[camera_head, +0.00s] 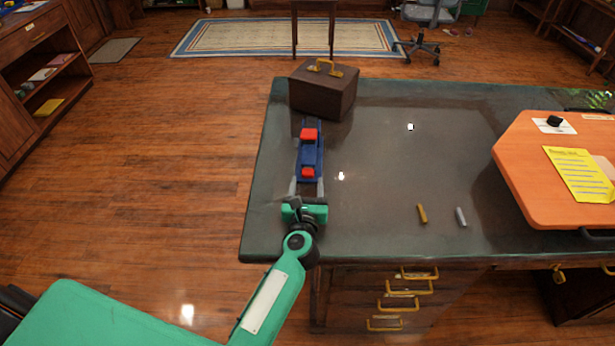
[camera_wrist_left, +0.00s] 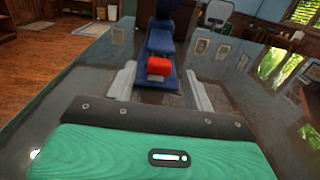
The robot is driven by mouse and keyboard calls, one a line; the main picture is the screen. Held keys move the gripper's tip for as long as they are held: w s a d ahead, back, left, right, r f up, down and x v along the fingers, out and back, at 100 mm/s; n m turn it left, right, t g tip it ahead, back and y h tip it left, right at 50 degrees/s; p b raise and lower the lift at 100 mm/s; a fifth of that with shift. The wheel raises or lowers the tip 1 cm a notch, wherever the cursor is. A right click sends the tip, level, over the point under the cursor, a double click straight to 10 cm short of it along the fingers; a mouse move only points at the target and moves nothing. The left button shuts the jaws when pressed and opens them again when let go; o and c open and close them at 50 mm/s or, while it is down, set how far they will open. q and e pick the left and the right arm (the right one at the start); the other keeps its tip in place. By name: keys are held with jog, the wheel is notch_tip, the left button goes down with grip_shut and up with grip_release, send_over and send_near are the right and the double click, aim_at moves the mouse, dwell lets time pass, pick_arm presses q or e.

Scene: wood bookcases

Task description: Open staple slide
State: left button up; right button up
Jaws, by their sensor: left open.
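A blue stapler (camera_head: 311,155) with red end parts lies on the dark desk top, its long side pointing away from me. Its near red end shows in the left wrist view (camera_wrist_left: 158,66), with the blue body (camera_wrist_left: 160,38) behind it. My left gripper (camera_head: 307,190) is open at the stapler's near end. In the left wrist view its two grey fingers (camera_wrist_left: 158,90) stand one on each side of the near end, with gaps between. My right gripper is not in view. I cannot tell how the staple slide stands.
A brown box (camera_head: 318,98) with a gold handle stands just behind the stapler. Two small sticks, one gold (camera_head: 422,213) and one grey (camera_head: 461,217), lie to the right. An orange board (camera_head: 535,190) covers the desk's right end. The desk's middle is clear.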

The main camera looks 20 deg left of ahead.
aim_at(308, 175)
pick_arm(q)
jog(key=shift+x, duration=1.8)
jog(key=shift+c, duration=0.2)
grip_shut()
jog(key=shift+s, duration=0.1)
